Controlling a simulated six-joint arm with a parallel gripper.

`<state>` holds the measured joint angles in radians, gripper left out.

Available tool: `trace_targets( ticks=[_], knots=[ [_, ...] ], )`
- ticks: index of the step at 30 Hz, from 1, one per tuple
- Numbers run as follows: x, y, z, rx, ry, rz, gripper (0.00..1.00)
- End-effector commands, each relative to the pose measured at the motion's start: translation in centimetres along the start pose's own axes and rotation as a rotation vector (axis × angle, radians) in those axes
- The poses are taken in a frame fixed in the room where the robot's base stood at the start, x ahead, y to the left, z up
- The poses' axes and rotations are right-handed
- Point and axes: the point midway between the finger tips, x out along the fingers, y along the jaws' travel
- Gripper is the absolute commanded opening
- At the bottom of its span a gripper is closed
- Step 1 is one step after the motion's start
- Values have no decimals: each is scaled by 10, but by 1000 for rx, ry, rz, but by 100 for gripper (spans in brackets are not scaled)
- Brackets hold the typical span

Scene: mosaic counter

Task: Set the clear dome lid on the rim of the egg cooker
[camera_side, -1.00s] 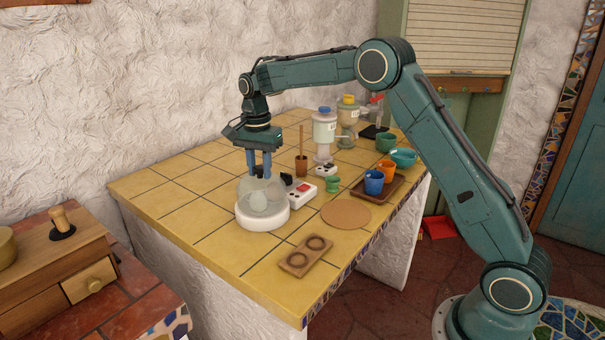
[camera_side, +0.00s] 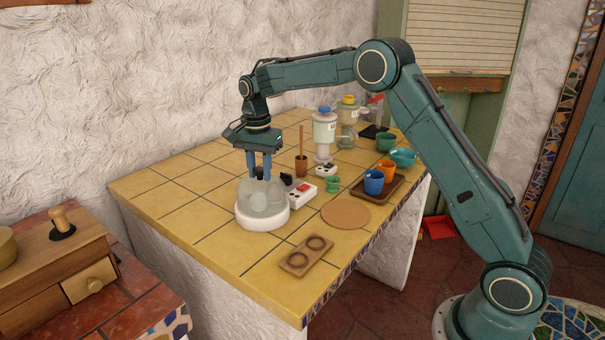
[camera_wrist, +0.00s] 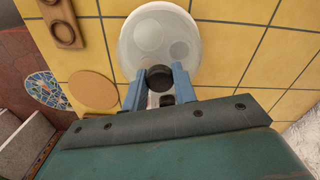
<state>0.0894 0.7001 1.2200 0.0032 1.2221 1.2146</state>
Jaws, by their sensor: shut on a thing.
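The egg cooker (camera_side: 262,222) is a round white base on the tiled counter, with pale egg-like shapes inside. The clear dome lid (camera_side: 247,188) is a hazy, see-through shell low over the base. It also shows in the wrist view (camera_wrist: 137,45) as a pale disc with round shapes behind it. My gripper (camera_side: 259,178) points straight down above the cooker. Its blue fingers are shut on the lid's black knob (camera_wrist: 160,78). The lid looks roughly centred on the base. I cannot tell whether its lower edge touches the rim, as lid and base blend together.
A white box with a red switch (camera_side: 302,194) adjoins the cooker at right. A wooden two-hole holder (camera_side: 306,255) and round cork mat (camera_side: 346,214) lie in front. Cups (camera_side: 374,183) on a tray, a wooden pot (camera_side: 301,165) and grinders stand behind right. The counter's left is clear.

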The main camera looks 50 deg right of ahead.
Motion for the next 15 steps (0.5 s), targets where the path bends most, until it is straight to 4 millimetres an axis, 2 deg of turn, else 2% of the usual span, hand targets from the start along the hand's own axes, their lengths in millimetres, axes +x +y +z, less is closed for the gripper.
trace_targets(
  ticks=[8, 9, 12, 15],
  knots=[
    [0, 0, 0, 0, 0, 0, 0],
    [0, 0, 0, 0, 0, 0, 33],
    [0, 0, 0, 0, 0, 0, 53],
    [0, 0, 0, 0, 0, 0, 53]
  ],
)
